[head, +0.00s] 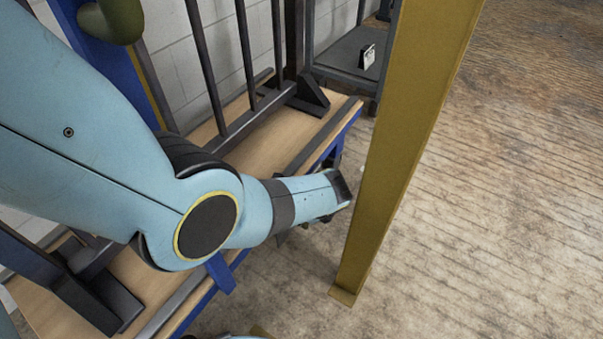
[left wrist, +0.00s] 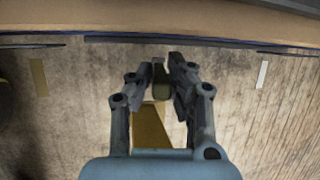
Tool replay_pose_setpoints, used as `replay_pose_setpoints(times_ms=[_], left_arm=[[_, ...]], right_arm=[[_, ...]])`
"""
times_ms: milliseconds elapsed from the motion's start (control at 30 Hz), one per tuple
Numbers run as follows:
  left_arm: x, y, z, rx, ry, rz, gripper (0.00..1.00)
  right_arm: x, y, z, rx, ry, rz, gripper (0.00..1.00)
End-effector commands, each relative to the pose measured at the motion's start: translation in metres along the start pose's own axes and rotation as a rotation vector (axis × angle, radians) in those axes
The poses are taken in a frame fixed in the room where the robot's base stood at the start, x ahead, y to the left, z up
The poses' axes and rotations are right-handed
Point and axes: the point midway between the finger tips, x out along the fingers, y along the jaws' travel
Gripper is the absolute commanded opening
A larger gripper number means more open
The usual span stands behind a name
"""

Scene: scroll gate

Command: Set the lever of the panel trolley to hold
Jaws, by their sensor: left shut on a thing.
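The panel trolley has a wooden deck (head: 265,150) with a blue edge and dark upright bars. My left arm reaches across it, and its wrist hides the gripper in the head view. In the left wrist view my left gripper (left wrist: 160,68) is shut on a narrow dark piece with an olive end (left wrist: 161,91), which appears to be the lever. The fingers sit on either side of it, just off the trolley's edge. The lever's setting and any hold mark cannot be read. My right gripper is not in view.
A yellow post (head: 405,150) stands close to the right of my left wrist. A dark rack (head: 352,52) is behind the trolley, by a grey block wall (head: 190,70). Bare plank floor (head: 500,200) lies open on the right.

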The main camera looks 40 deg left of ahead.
Motion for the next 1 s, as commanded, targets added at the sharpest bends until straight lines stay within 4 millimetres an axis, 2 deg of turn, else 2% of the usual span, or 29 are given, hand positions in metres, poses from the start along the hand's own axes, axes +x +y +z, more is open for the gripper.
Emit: replay_pose_setpoints(times_ms=[67, 100, 267, 667, 867, 1000], left_arm=[[0.001, 0.001, 0.000, 0.001, -0.001, 0.002, 0.00], [0.001, 0.002, 0.000, 0.001, -0.001, 0.002, 0.20], [0.000, 0.002, 0.000, 0.000, -0.001, 0.001, 0.38], [-0.005, -0.001, 0.002, -0.004, 0.000, -0.002, 0.38], [-0.024, -0.004, 0.009, -0.003, 0.001, -0.002, 0.38], [-0.045, -0.009, 0.018, -0.004, 0.001, -0.001, 0.38]], right_arm=[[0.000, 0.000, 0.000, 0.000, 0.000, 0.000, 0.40], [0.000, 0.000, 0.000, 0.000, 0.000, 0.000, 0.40], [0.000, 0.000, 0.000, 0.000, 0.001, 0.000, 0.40], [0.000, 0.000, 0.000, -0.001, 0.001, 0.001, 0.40], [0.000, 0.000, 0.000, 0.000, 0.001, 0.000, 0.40], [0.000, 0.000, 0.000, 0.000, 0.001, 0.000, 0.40]])
